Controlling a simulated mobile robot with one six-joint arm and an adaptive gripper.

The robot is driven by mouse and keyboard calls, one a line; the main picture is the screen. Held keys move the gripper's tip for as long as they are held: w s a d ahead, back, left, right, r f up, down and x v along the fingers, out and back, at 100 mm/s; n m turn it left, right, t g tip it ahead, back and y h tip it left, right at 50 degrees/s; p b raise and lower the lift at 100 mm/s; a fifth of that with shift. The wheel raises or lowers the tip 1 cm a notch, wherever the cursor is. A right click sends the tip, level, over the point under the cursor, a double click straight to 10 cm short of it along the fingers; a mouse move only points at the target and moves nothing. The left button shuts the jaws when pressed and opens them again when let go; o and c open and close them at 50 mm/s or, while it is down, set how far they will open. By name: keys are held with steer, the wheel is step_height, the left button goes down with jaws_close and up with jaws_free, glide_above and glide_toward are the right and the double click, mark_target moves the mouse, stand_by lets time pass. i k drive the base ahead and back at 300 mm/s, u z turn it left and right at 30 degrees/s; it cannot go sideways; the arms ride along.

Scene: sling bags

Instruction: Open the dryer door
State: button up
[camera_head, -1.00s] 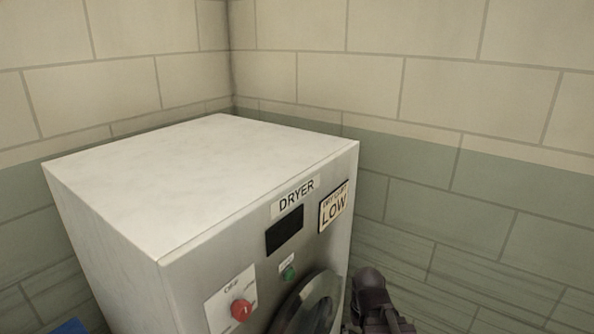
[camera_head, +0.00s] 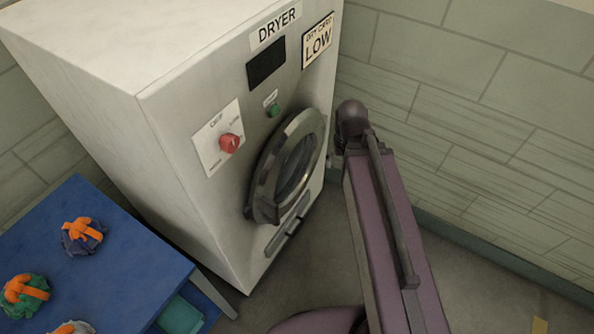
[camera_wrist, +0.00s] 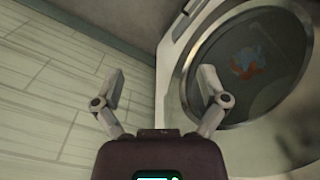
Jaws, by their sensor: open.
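The grey dryer (camera_head: 205,150) stands in the corner. Its round, metal-rimmed door (camera_head: 290,165) is on the front and looks shut. A dark handle (camera_head: 264,211) sits at the door's lower left rim. In the wrist view the round door (camera_wrist: 181,75) fills the right side, with a blurred orange and blue patch in its glass. My gripper (camera_wrist: 161,75) is open and empty, its two fingers spread. The right finger overlaps the door's edge in the picture, and I cannot tell whether it touches. My fingers cannot be made out in the head view.
A blue table (camera_head: 125,245) with several orange-banded bundles (camera_head: 83,236) stands at the lower left, near the dryer. A tiled wall (camera_head: 480,130) is close on the right. Open floor (camera_head: 310,270) shows below the dryer's front.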

mark_target(309, 121)
steer(key=u, duration=0.4)
steer(key=k, duration=1.1)
steer(key=z, duration=0.35)
